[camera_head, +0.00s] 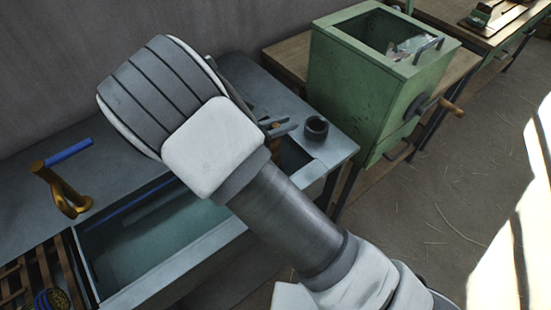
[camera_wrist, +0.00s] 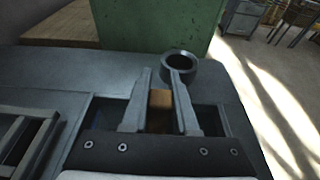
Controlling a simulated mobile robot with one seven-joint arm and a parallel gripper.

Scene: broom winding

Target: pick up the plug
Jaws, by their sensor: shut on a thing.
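My gripper (camera_head: 282,128) is low over the right end of the grey metal bench, and its fingers also show in the wrist view (camera_wrist: 164,92). The fingers are apart, with a brown, wood-coloured plug (camera_wrist: 160,100) between them, and they are shut on it. Only a small part of the plug shows; the fingers hide the rest. A dark round ring (camera_head: 316,127) stands on the bench just beyond the fingertips and also shows in the wrist view (camera_wrist: 180,67).
A green box with a crank (camera_head: 375,85) stands on a wooden table beyond the bench. The bench (camera_head: 110,155) has a sunken basin (camera_head: 150,235). A brass tap with a blue handle (camera_head: 65,185) stands at left, near a slatted wooden rack (camera_head: 40,275).

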